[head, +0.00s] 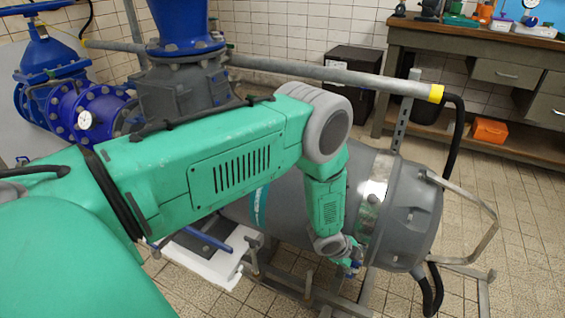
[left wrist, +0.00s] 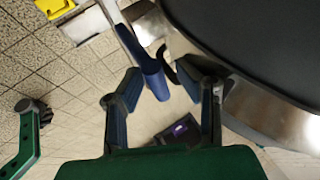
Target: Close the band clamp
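The band clamp (head: 371,196) is a shiny metal band around the large grey cylinder (head: 410,210) in the head view. In the left wrist view the metal band (left wrist: 272,112) curves along the dark cylinder at the right. A blue lever (left wrist: 154,80) hangs beside it, with a metal piece at its upper end. My left gripper (head: 350,264) is low beside the cylinder, near the band. In the left wrist view the left gripper (left wrist: 160,76) is open, with the blue lever between its fingers; contact cannot be told. My right gripper is not in view.
A grey pipe with a yellow end (head: 436,93) runs above the cylinder. A black hose (head: 456,140) and a bent metal rail (head: 485,235) lie to its right. A workbench (head: 480,40) stands at the back right. Tiled floor (head: 530,220) is clear at the right.

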